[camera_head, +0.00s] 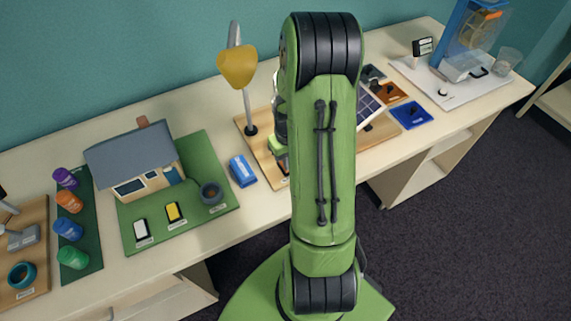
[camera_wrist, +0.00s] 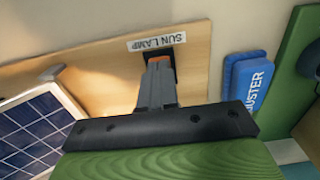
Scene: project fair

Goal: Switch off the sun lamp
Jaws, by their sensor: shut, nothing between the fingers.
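The sun lamp (camera_head: 238,66) has a yellow-orange shade on a grey stem with a dark foot, on a wooden board (camera_head: 242,121). I cannot tell whether it is lit. In the wrist view a white label reading SUN LAMP (camera_wrist: 157,41) is on the board (camera_wrist: 105,55). Beside the label is a dark switch (camera_wrist: 179,53), mostly hidden by my fingers. My gripper (camera_wrist: 160,64) is shut and empty, its fingertips at the switch with a bit of orange showing there. I cannot tell whether they touch it. In the head view my arm hides most of the gripper.
A blue duster (camera_wrist: 247,84) lies beside the board; it also shows in the head view (camera_head: 243,170). A solar panel (camera_wrist: 38,128) stands close to my gripper on the other side. A model house (camera_head: 135,160) on a green board is at the left.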

